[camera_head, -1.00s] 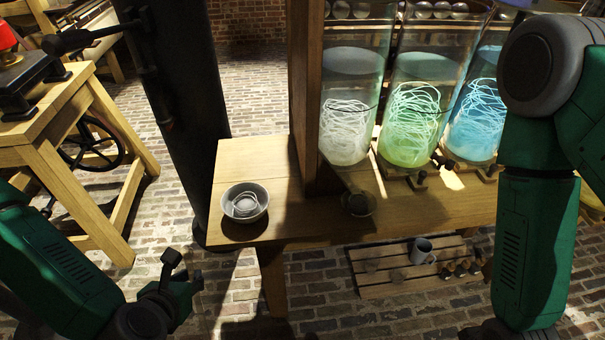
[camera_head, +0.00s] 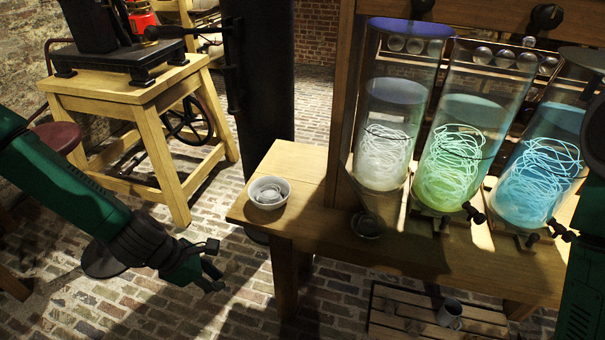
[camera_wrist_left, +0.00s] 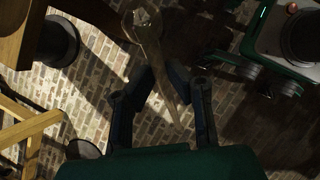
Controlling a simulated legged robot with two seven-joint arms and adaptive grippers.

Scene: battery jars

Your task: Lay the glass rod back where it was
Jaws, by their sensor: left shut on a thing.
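My left gripper (camera_head: 213,268) hangs over the brick floor, left of and below the wooden bench's left end. My right gripper is out of view; only part of my right arm shows at the right edge.
A small bowl (camera_head: 268,193) with coiled pale material stands on the bench's (camera_head: 300,165) left end. White (camera_head: 385,150), green (camera_head: 450,165) and blue (camera_head: 540,180) glass jars stand to its right. A small dark dish (camera_head: 367,224) is near the front edge. A slatted crate with a mug (camera_head: 450,313) sits below.

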